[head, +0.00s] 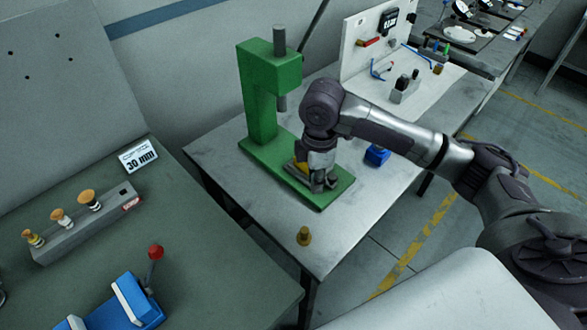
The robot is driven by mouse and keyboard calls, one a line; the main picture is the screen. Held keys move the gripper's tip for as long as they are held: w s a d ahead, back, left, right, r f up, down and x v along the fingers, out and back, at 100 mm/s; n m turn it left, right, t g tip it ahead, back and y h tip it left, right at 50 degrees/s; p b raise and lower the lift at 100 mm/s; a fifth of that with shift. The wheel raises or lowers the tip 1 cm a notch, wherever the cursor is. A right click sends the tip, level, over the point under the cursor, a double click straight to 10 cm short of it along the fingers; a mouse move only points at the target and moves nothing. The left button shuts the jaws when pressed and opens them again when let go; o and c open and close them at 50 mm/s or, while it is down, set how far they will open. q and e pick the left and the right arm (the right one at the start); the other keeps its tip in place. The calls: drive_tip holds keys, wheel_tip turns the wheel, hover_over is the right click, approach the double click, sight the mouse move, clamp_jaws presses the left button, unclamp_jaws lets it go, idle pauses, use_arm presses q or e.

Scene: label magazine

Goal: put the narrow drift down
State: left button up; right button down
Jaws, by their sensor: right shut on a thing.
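My right gripper (320,184) is low over the front of the base of the green press (262,130). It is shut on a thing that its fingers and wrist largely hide. I take this for the narrow drift, but its shape and whether it touches the base cannot be made out. A yellow piece (299,167) shows on the press base just left of the gripper. The press ram (281,102) hangs behind and above it. My left gripper is not in view.
A small brass piece (304,236) stands near the table's front edge, with bare tabletop (240,190) around it. A blue block (377,155) sits right of the press. On the left bench are a grey rack (75,236) with several plugs and a blue vise (128,299).

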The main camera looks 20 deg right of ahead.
drive_tip(key=w+a+f+p, duration=0.1)
drive_tip(key=w+a+f, duration=0.2)
drive_tip(key=a, duration=0.2)
hover_over(271, 210)
wheel_tip(271, 210, down, 3)
drive_tip(key=shift+s+f+p, duration=0.1)
drive_tip(key=shift+f+p, duration=0.1)
drive_tip(key=shift+p, duration=0.25)
wheel_tip(271, 210, down, 4)
drive_tip(key=shift+r+p, duration=0.15)
drive_tip(key=shift+p, duration=0.35)
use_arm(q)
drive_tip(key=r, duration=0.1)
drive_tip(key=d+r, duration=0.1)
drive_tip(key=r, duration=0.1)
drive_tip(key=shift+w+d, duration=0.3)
use_arm(e)
drive_tip(key=shift+f, duration=0.25)
drive_tip(key=shift+f, duration=0.2)
drive_tip(key=c, duration=1)
unclamp_jaws()
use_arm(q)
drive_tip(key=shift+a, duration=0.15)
